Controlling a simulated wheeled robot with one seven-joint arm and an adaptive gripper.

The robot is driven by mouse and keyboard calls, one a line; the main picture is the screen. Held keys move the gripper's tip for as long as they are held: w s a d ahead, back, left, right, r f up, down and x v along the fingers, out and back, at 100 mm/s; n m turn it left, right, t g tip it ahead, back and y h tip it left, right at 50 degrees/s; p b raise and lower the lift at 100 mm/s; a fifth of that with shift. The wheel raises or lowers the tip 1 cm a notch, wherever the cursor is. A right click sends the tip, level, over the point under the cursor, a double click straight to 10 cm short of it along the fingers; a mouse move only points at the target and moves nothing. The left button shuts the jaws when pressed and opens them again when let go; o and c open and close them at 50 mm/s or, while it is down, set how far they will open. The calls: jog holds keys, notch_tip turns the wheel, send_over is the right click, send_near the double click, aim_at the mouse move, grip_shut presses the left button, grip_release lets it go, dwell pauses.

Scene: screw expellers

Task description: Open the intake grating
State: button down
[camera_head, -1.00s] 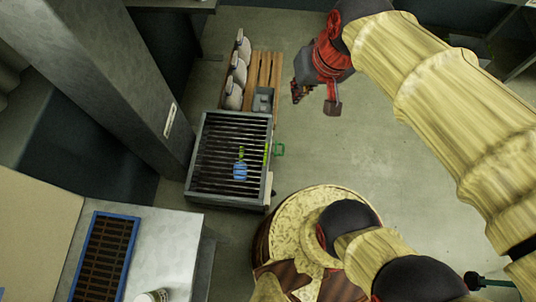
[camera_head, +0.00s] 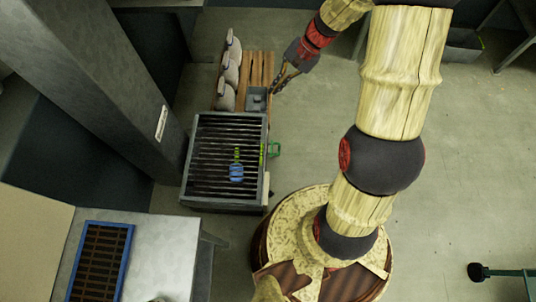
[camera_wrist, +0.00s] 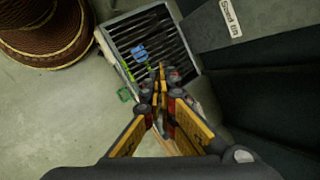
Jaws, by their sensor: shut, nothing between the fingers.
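The intake grating (camera_head: 215,150) is a set of dark parallel bars in a grey metal frame, lying flat and closed over a box on the floor. A green handle (camera_head: 275,149) sticks out from its right side. A blue object with a green-yellow part (camera_head: 236,172) lies on the bars. The grating (camera_wrist: 165,28) and green handle (camera_wrist: 125,94) also show in the wrist view. My gripper (camera_head: 277,88) is beyond the grating's far right corner, apart from the handle. In the wrist view its fingers (camera_wrist: 162,72) are together and empty, overlapping the view of the grating's edge.
Wooden slats (camera_head: 257,66) with several pale sacks (camera_head: 228,75) and a small grey box (camera_head: 257,99) lie behind the grating. A grey column (camera_head: 105,70) rises at left. A table with a blue-rimmed grate (camera_head: 130,232) stands front left.

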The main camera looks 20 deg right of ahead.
jog(key=s+d+f+m+t+y+b, duration=0.2)
jog(key=f+m, duration=0.5)
jog(key=f, duration=1.7)
jog(key=s+d+f+m+t+y+b, duration=0.1)
jog(key=d+f+m+t+y+b, duration=0.35)
jog(key=f, duration=1.95)
jog(key=w+a+f+m+g+h, duration=0.2)
jog(key=a+f, duration=0.3)
jog(key=a, duration=0.4)
jog(key=shift+w+a+f, duration=0.2)
jog(key=shift+w+a, duration=0.05)
jog(key=shift+w, duration=0.2)
jog(key=shift+r, duration=0.15)
